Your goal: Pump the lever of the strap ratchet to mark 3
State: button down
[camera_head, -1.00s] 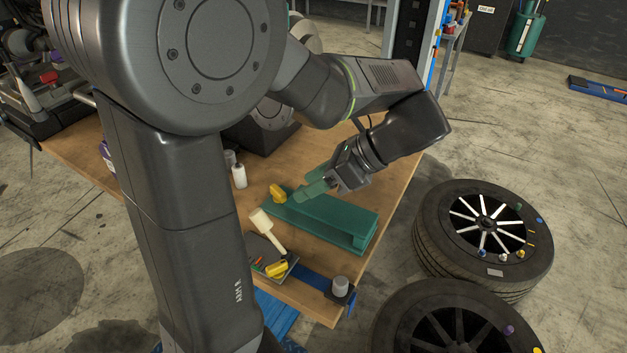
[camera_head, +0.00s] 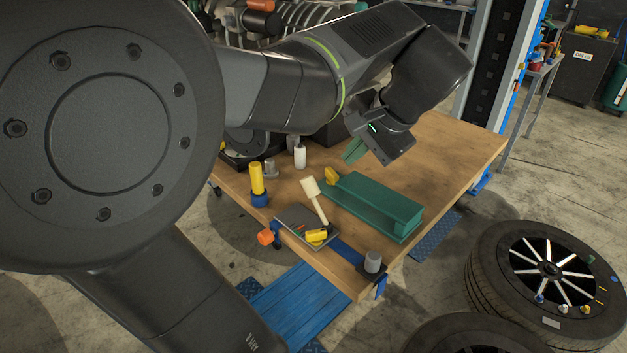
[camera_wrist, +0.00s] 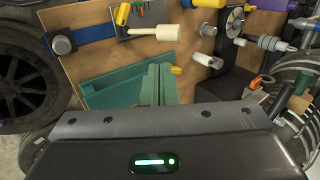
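The strap ratchet appears to be the dark plate (camera_head: 289,216) at the table's front edge, with a blue strap (camera_head: 345,251) running right from it. A cream-gripped lever (camera_head: 312,190) slants up from the plate; both also show at the top of the wrist view, the plate (camera_wrist: 146,19) and the lever grip (camera_wrist: 166,32). Small yellow, red and green pieces sit on the plate; I cannot read any mark numbers. My gripper (camera_head: 354,150) is in the air above the back of the green block, apart from the lever. Its green fingers (camera_wrist: 158,84) look closed together, with nothing between them.
The green block (camera_head: 375,203) lies right of the lever, with a yellow knob (camera_head: 331,176) at its left end. A grey cylinder (camera_head: 373,261) stands at the front corner. A yellow-handled tool (camera_head: 257,178) and a white bottle (camera_head: 300,156) stand behind. The table's right side is clear.

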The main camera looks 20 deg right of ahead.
aim_at(313, 185)
jog(key=x, duration=1.3)
jog(key=shift+w+a+r, duration=0.25)
jog(key=shift+w+r, duration=0.05)
jog(key=shift+w, duration=0.15)
jog(key=shift+w+a+p, duration=0.1)
jog(key=shift+p, duration=0.35)
